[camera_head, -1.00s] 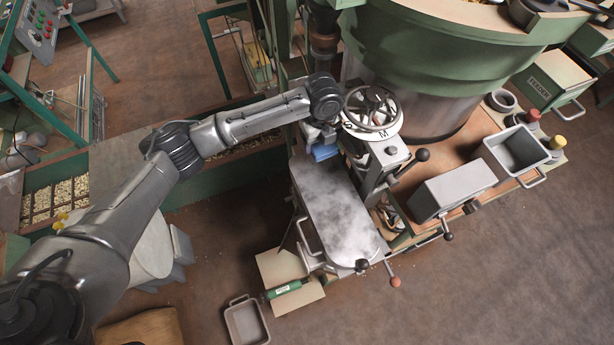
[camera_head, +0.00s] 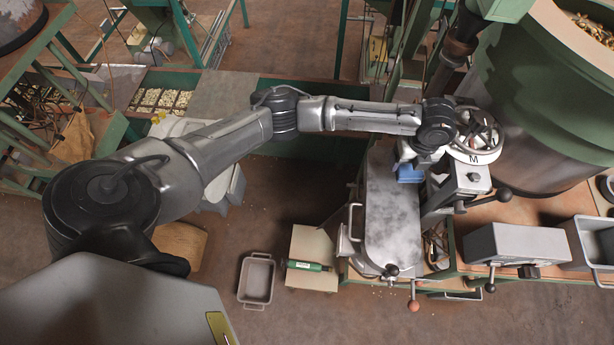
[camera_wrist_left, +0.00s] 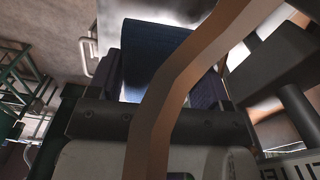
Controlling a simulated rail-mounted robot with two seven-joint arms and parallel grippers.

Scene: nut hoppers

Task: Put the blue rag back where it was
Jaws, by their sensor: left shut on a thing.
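The blue rag (camera_head: 409,174) is at the far end of the grey smeared metal plate (camera_head: 391,215), beside the machine's post. My left gripper (camera_head: 411,165) is shut on the rag from above. In the left wrist view the dark blue rag (camera_wrist_left: 150,48) sits between the two fingers and hangs past them. I cannot tell whether the rag touches the plate. A brown curved strip (camera_wrist_left: 180,85) crosses in front of the wrist camera and hides part of the rag and gripper. My right gripper is not in view.
A handwheel (camera_head: 475,135) marked M stands close to the right of my left wrist. A black-knobbed lever (camera_head: 504,194) and grey box (camera_head: 513,243) are further right.

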